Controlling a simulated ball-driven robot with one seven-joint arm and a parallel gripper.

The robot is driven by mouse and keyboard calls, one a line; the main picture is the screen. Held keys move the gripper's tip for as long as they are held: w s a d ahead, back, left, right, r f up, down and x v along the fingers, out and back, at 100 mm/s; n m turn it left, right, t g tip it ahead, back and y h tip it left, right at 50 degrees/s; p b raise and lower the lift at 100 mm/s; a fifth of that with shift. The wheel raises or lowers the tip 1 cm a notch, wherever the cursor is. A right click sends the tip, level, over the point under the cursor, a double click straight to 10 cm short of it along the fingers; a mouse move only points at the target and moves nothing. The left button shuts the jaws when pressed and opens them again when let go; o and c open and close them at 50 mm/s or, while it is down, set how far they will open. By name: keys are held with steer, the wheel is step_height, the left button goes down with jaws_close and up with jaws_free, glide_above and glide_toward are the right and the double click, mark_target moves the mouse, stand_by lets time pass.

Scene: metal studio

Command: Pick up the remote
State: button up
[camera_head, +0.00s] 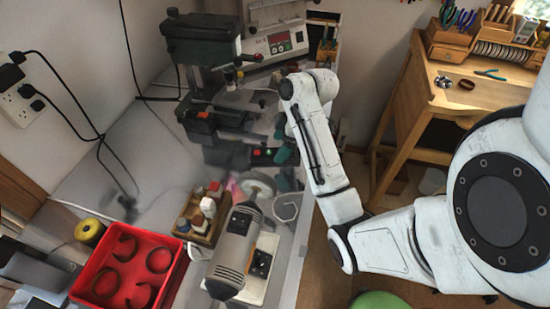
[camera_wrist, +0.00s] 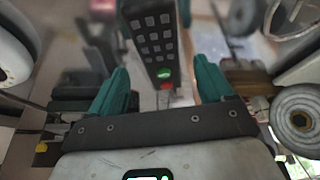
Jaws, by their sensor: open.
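The remote (camera_wrist: 152,32) is dark with rows of grey buttons and a green button near its lower end. In the wrist view it is upper centre, cut off by the top edge. My gripper (camera_wrist: 162,72) has two green fingers spread apart, one on each side of the remote's near end. Gaps show between the remote and both fingers, and nothing is held. In the head view my gripper (camera_head: 281,143) is partly hidden by my arm, beside the drill press.
A green drill press (camera_head: 204,45) and a grey device with a red display (camera_head: 280,42) stand behind. A bench grinder (camera_head: 234,250), a wooden box of bottles (camera_head: 203,215) and a red tray (camera_head: 90,283) crowd the front. A wooden workbench (camera_head: 470,75) is at right.

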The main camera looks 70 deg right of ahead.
steer(key=shift+p+x, duration=0.4)
steer(key=shift+x, duration=0.45)
steer(key=shift+w+a+f, duration=0.15)
steer(key=shift+w+f, duration=0.05)
steer(key=shift+f, duration=0.3)
steer(key=c, duration=1.2)
